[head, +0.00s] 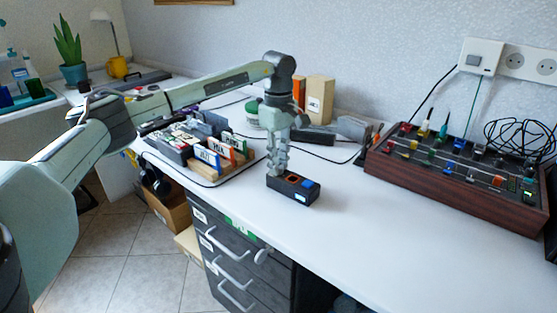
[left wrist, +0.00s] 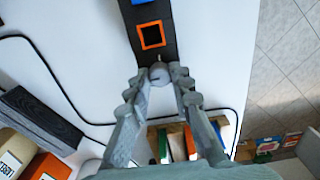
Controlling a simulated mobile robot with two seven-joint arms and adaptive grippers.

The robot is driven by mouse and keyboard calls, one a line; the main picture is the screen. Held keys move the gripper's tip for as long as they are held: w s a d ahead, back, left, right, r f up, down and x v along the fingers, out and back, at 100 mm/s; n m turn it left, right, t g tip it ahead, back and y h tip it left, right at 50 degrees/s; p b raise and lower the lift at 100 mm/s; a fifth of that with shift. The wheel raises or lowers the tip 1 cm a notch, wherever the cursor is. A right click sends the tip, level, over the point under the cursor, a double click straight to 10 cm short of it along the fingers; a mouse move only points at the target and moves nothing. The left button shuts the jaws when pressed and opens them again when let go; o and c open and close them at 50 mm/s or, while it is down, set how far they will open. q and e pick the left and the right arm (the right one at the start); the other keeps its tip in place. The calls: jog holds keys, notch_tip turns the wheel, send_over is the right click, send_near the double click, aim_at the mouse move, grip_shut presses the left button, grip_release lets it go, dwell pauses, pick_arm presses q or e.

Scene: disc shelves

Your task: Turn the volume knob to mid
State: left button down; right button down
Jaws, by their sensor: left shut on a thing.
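A small black box (head: 300,199) with an orange-framed square and a blue part on top sits on the white desk. It also shows in the left wrist view (left wrist: 165,53). A round grey knob (left wrist: 159,73) with a pale mark at its edge sits at the near end of the box, beside the orange frame. My left gripper (head: 276,172) reaches down over the left end of the box, and in the head view it hides the knob. In the left wrist view its fingertips are shut on the knob, one on each side. My right gripper is not in view.
A wooden rack (head: 240,158) with labelled disc cases stands left of the box. A wood-sided panel (head: 455,180) with several coloured knobs stands to the right. Black cables cross the desk behind. The desk in front and to the right of the box is clear; drawers (head: 240,270) stand below.

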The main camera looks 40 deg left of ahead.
aim_at(279, 166)
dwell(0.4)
pick_arm(q)
jog(key=c, duration=1.3)
grip_release()
notch_tip(279, 166, up, 12)
